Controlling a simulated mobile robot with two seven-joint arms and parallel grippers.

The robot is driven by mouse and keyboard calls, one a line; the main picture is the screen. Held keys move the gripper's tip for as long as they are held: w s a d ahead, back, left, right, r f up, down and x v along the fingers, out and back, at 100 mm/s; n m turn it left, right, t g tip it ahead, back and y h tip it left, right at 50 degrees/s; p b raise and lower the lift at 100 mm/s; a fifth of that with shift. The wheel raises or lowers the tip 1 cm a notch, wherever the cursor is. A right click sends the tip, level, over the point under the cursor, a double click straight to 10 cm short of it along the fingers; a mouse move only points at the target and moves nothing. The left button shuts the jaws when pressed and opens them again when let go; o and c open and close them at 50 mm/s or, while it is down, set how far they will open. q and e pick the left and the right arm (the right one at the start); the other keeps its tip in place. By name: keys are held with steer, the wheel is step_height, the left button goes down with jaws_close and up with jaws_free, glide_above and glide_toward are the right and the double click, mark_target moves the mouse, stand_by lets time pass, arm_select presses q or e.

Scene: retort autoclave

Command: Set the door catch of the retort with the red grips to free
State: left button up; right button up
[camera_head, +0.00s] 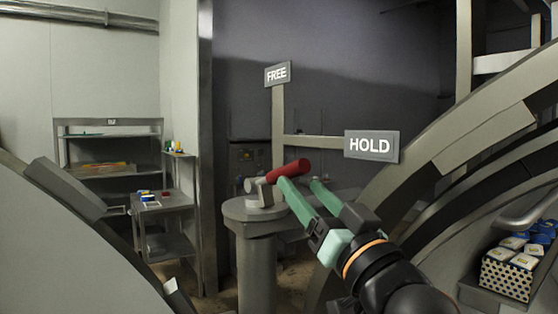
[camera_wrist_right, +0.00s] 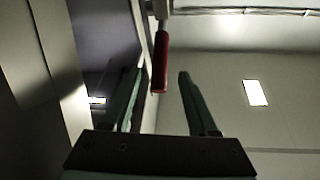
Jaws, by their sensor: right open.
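The door catch has a red grip (camera_head: 288,169) on a short metal lever above a round grey pedestal (camera_head: 255,212). The grip points right and slightly up, on the side of the HOLD sign (camera_head: 372,145). The FREE sign (camera_head: 277,74) stands above it on an upright post. My right gripper (camera_head: 299,181) is open, with green fingers close to the grip. In the right wrist view the red grip (camera_wrist_right: 160,62) hangs between the two open fingers (camera_wrist_right: 161,76), with gaps visible at its sides. Contact cannot be told. My left gripper is not in view.
A large curved grey frame (camera_head: 470,130) rises close on the right, with a crate of tins (camera_head: 508,270) below it. Another grey curved body fills the lower left. A shelf rack (camera_head: 112,150) and a small cart (camera_head: 160,203) stand farther back on the left.

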steer(key=p+x, duration=0.1)
steer(key=x, duration=0.8)
steer(key=shift+w, duration=0.15)
jaws_close()
steer(key=shift+p, duration=0.3)
stand_by(0.9)
